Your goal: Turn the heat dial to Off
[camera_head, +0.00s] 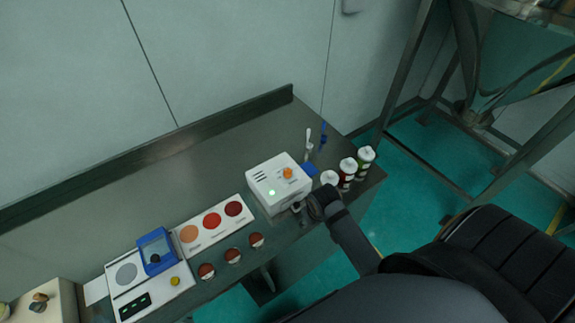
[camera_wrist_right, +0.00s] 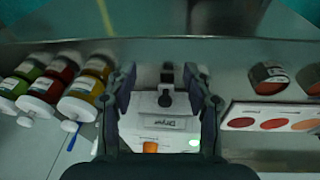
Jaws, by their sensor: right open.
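A white box-shaped unit (camera_head: 279,183) stands on the steel bench, with an orange knob (camera_head: 288,173) and a lit green spot on it. In the right wrist view, the unit's pale face (camera_wrist_right: 150,122) lies between my fingers, with an upside-down label. A dark round dial with a stem (camera_wrist_right: 166,99) shows there beyond the label; its setting cannot be read. My right gripper (camera_head: 306,205) is at the unit's front edge. It is open, its fingers (camera_wrist_right: 160,72) on either side of the dial, with gaps visible. My left gripper is not in view.
Several lidded jars (camera_head: 348,170) stand close right of the unit. A white tray with red and orange discs (camera_head: 212,222) and a scale with a blue box (camera_head: 133,285) lie to the left. Small round containers (camera_head: 232,256) line the front edge. A wall closes off the back.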

